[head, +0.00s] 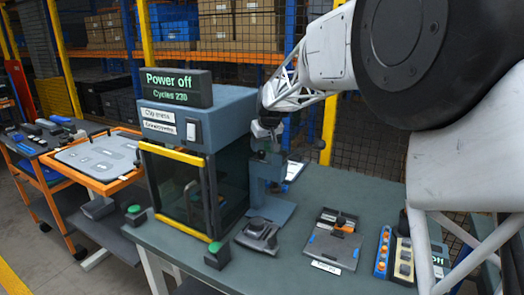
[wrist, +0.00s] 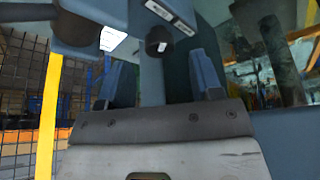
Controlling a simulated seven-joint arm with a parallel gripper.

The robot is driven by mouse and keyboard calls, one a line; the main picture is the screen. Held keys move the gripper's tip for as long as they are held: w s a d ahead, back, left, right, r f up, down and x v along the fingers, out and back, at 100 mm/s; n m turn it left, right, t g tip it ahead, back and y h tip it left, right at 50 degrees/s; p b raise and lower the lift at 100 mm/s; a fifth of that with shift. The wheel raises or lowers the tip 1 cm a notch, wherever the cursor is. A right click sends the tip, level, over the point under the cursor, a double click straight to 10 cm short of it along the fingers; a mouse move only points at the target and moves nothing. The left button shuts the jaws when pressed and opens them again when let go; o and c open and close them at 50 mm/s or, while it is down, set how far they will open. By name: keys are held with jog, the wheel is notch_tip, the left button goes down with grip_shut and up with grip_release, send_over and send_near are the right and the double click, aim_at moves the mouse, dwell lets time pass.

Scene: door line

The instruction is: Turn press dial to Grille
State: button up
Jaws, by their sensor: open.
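A black dial (wrist: 159,42) with a white pointer mark sits on a blue-grey upright in the wrist view. A small label plate (wrist: 170,14) is above it, too small to read. My gripper (wrist: 157,80) is open, with one blue finger on each side of the upright below the dial; the fingers appear apart from the dial. In the head view my gripper (head: 267,130) is beside the blue press cabinet (head: 228,113), at the slim blue press column (head: 266,168). The dial is not clear in the head view. The cabinet's display (head: 177,88) reads "Power off" and "Cycles 230".
The green-grey bench (head: 300,262) carries a tray (head: 334,240), a button box (head: 384,252) and a dark fixture (head: 258,236). An orange-edged table (head: 100,157) stands left. A yellow-framed glass door (head: 180,187) fronts the cabinet. Mesh fence and shelving stand behind.

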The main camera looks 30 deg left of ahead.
aim_at(261, 151)
jog(key=shift+x, duration=1.55)
jog(key=c, duration=0.9)
jog(key=shift+n, duration=0.4)
jog(key=shift+n+g, duration=0.6)
jog(key=shift+n, duration=0.5)
jog(key=o, duration=0.9)
jog(key=shift+r+y, duration=0.2)
jog(key=shift+y, duration=0.1)
